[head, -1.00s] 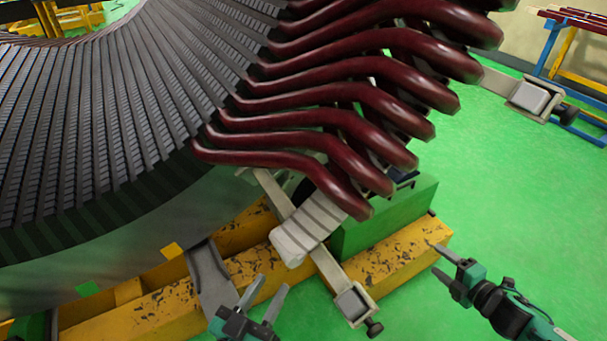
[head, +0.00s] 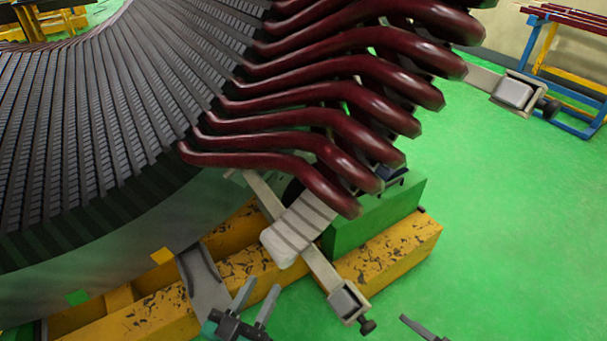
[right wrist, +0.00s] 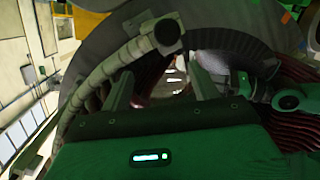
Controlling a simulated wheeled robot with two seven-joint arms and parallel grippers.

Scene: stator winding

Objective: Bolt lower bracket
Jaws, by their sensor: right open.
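The lower bracket (head: 318,265) is a beige bar jutting out under the lowest dark red coil ends. Its outer end carries a grey block and a dark bolt knob (head: 367,325). A white ribbed piece (head: 296,232) lies across the bar. My left gripper (head: 260,298) is open and empty, left of the bracket's outer end and apart from it. My right gripper shows in the head view only as a fingertip at the bottom edge, right of the knob. In the right wrist view my right gripper (right wrist: 160,85) is open, with nothing clearly between its fingers.
The stator core (head: 90,120) fills the left side, with red coil ends (head: 330,95) overhanging the bracket. Yellow beams (head: 390,250) and a green block (head: 375,215) lie below. Another bracket (head: 513,92) stands at upper right. The green floor at right is clear.

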